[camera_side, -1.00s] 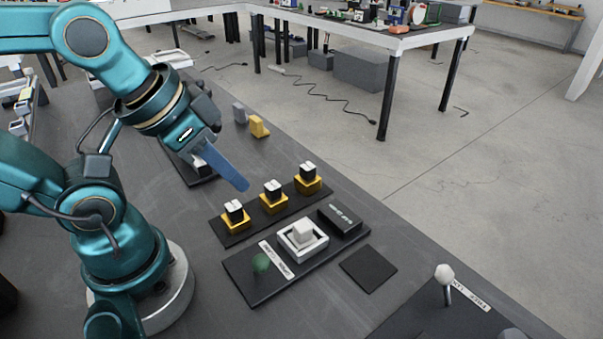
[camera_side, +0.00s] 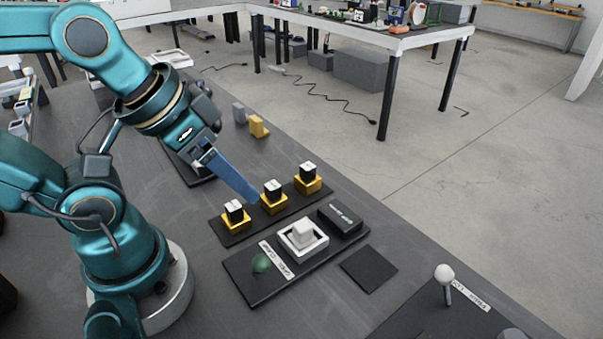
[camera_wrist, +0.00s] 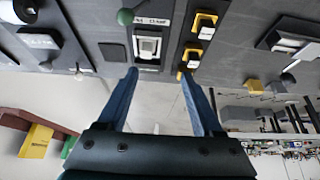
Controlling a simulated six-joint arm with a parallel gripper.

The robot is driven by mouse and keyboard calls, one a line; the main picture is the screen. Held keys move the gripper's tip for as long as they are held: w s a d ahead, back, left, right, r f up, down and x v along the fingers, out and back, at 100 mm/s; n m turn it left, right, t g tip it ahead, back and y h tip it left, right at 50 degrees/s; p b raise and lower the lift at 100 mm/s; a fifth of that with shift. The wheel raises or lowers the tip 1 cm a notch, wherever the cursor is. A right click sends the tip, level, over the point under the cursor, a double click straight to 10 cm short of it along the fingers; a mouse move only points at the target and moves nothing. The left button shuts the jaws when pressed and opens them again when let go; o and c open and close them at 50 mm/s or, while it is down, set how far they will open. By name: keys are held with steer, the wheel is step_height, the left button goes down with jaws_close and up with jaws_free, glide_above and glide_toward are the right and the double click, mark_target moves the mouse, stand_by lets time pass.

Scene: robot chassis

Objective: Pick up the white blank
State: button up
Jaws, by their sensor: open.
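The white blank (camera_side: 301,229) sits inside a white square-rimmed clamp fixture (camera_side: 318,248) on a dark plate. The blank also shows in the wrist view (camera_wrist: 148,46), inside the fixture near the top middle. My gripper (camera_side: 255,197) has long blue fingers pointing down and to the right. In the side view its tips are beside the middle yellow stand, left of and above the blank; I cannot tell if they touch the stand. In the wrist view my gripper (camera_wrist: 159,74) has its fingers spread apart with nothing between them.
Several yellow stands with black-and-white blocks (camera_side: 273,188) stand in a row behind the fixture. A green knob (camera_side: 261,263) and a black box (camera_side: 340,220) flank it. A bare dark pad (camera_side: 368,269) lies to the right. A white-knobbed lever (camera_side: 445,275) stands at lower right.

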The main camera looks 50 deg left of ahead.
steer(key=w+a+r+m+t+y, duration=0.25)
steer(key=w+r+t, duration=0.65)
steer(key=w+r, duration=0.5)
steer(key=w+d+r+m+t+h, duration=0.25)
steer(key=w+d+m+h, duration=0.4)
steer(key=m+h, duration=0.35)
steer(key=m+g+h, duration=0.5)
steer(key=m+g, duration=0.3)
steer(key=g, duration=1)
glide_above(302, 225)
steer(key=w+a, duration=0.2)
steer(key=a, duration=0.2)
step_height(302, 225, down, 23)
steer(key=shift+n+h, duration=0.45)
steer(key=shift+n, duration=0.3)
steer(key=f, duration=0.1)
steer(key=s+a+f, duration=0.1)
steer(key=f, duration=0.2)
steer(key=shift+s+a+f, duration=0.1)
steer(key=shift+s+a, duration=0.05)
steer(key=shift+s, duration=0.15)
steer(key=shift+f, duration=0.15)
steer(key=shift+x, duration=2.5)
jaws_close()
